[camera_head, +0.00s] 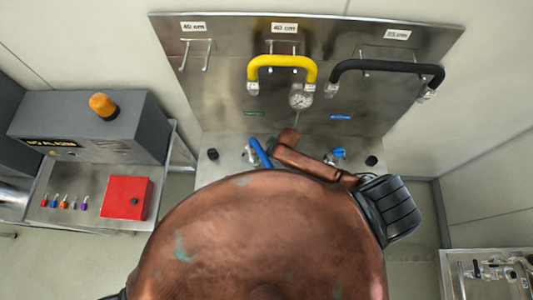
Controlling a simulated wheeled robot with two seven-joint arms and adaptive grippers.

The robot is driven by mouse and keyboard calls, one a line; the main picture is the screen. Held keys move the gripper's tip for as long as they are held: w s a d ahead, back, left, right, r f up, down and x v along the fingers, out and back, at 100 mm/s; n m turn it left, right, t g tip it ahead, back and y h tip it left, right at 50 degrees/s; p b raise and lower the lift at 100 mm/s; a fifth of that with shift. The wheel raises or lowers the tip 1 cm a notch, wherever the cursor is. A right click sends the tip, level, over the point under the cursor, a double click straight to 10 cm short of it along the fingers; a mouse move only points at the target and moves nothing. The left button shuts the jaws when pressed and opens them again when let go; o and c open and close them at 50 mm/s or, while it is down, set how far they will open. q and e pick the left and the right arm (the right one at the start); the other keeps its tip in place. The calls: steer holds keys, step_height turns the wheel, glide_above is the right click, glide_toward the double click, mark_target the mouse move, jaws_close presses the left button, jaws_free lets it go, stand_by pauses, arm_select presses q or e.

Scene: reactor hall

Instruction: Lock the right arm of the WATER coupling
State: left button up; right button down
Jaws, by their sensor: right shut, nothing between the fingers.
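A steel panel (225,85) carries two fittings low on it. The right fitting (337,155) has blue parts and sits below a blue label (340,116); the left fitting (249,154) has a long blue lever (261,152) and sits below a green label (254,113). Both labels are too small to read, so I cannot tell for sure which is the WATER coupling. My right gripper (289,136) is shut and empty between the two fittings, just right of the long blue lever. Contact cannot be told. My left gripper is not in view.
A yellow hose (282,61), a black hose (388,67) and a gauge (300,97) are on the panel. A grey alarm box (90,125) and a red box (127,197) stand left. My copper body hides the lower middle. Another bench (487,256) stands lower right.

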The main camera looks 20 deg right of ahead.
step_height(320, 180, up, 7)
steer(key=d, duration=0.1)
steer(key=shift+s, duration=0.25)
stand_by(0.4)
steer(key=shift+a+f, duration=0.1)
